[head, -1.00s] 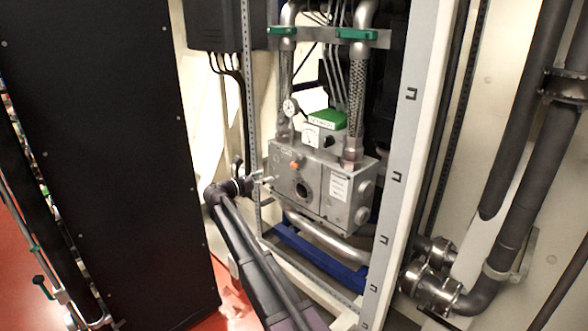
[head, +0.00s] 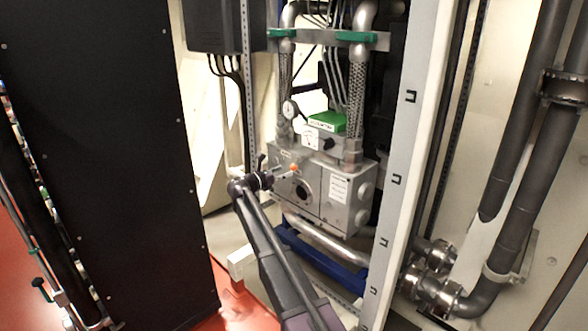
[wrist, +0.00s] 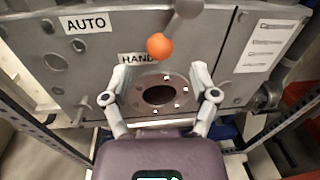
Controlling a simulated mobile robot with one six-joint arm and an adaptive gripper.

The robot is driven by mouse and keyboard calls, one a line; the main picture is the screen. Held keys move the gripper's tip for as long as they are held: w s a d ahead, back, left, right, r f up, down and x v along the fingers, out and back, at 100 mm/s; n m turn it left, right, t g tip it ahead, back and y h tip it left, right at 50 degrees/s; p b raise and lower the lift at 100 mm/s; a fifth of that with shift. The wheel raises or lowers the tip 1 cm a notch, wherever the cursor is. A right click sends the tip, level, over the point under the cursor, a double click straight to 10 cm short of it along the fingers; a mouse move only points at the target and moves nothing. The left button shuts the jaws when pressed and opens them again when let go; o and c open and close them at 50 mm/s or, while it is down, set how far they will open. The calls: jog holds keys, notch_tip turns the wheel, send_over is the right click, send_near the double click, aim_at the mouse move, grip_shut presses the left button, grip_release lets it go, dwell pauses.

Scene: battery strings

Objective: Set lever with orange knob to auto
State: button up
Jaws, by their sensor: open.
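The lever's orange knob (wrist: 159,46) shows at the top middle of the wrist view, on a grey arm that runs up and right. It sits by the HAND label (wrist: 138,58), which it partly covers. The AUTO label (wrist: 86,23) is to the upper left. In the head view the orange knob (head: 294,167) is on the front of the grey box (head: 340,207). My gripper (wrist: 162,78) is open and empty, its fingers spread just below the knob in the picture. In the head view my gripper (head: 284,175) is close to the box front, left of the knob.
A round flanged opening (wrist: 160,93) lies between my fingers in the wrist view. A printed sheet (wrist: 268,45) is on the panel at right. A light rack post (head: 398,150) stands right of the box, and a black cabinet (head: 100,150) stands at left.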

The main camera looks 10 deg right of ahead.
aim_at(294, 167)
jog(key=shift+x, duration=2.65)
grip_shut()
